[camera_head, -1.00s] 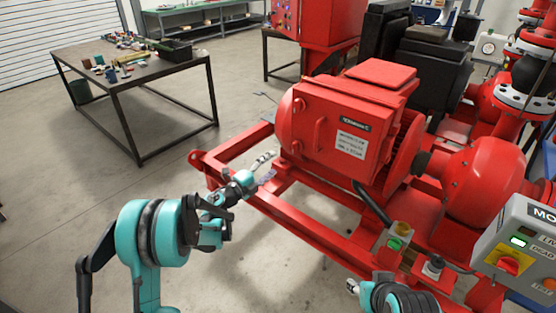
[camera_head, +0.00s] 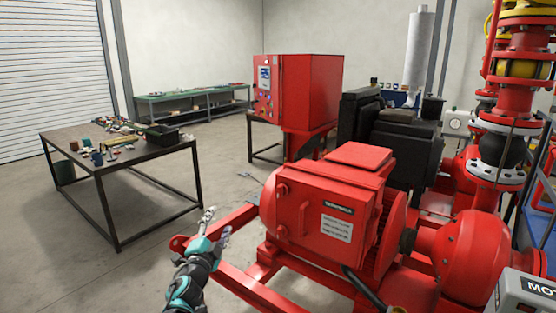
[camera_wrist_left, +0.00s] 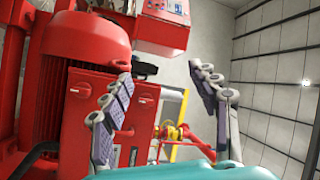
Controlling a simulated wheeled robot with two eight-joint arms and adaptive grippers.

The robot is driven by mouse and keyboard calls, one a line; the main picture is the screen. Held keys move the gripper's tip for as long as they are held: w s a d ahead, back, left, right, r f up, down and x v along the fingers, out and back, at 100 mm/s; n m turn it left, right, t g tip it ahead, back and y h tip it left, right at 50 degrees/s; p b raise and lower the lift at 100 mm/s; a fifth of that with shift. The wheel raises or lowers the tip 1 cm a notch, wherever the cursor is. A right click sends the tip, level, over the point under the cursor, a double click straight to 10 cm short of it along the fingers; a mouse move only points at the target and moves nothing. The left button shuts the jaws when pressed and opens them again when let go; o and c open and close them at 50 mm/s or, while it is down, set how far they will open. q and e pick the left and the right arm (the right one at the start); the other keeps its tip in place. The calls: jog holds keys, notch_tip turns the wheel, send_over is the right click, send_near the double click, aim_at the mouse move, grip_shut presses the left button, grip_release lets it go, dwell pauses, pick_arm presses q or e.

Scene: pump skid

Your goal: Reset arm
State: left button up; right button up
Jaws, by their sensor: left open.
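My left gripper (camera_head: 215,229) shows in the head view at the lower middle, in front of the left end of the red skid frame. Its teal and black arm comes up from the bottom edge. In the left wrist view the two grey padded fingers (camera_wrist_left: 163,98) are spread wide with nothing between them. The red pump skid's motor housing (camera_head: 318,208) stands to the right of the gripper, apart from it. The red housing also shows behind the fingers in the left wrist view (camera_wrist_left: 75,115). My right gripper is not in view.
A dark work table (camera_head: 150,160) with tools and a black bin (camera_head: 162,136) stands at the left. A red control cabinet (camera_head: 305,90) and a green bench (camera_head: 190,98) stand further back. Red pipework (camera_head: 500,130) rises at the right. The floor between table and skid is mostly clear.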

pick_arm(q)
jog(key=s+a+f+n+g+y, duration=0.25)
jog(key=s+n, duration=0.25)
jog(key=s, duration=0.3)
jog(key=s+a+f+n+g+y, duration=0.1)
jog(key=s+a+n+g+y, duration=0.3)
jog(key=s, duration=0.3)
jog(key=s+d+f+n+g+h, duration=0.2)
jog(key=s+f, duration=0.4)
jog(key=s, duration=0.4)
jog(key=s+d+f+n+g+h, duration=0.2)
jog(key=s+f, duration=0.4)
jog(key=s, duration=0.5)
jog(key=d+g, duration=0.1)
jog(key=d, duration=0.1)
jog(key=shift+s+d+f+n, duration=0.2)
jog(key=shift+d+f+n, duration=0.15)
jog(key=shift+f+n, duration=0.05)
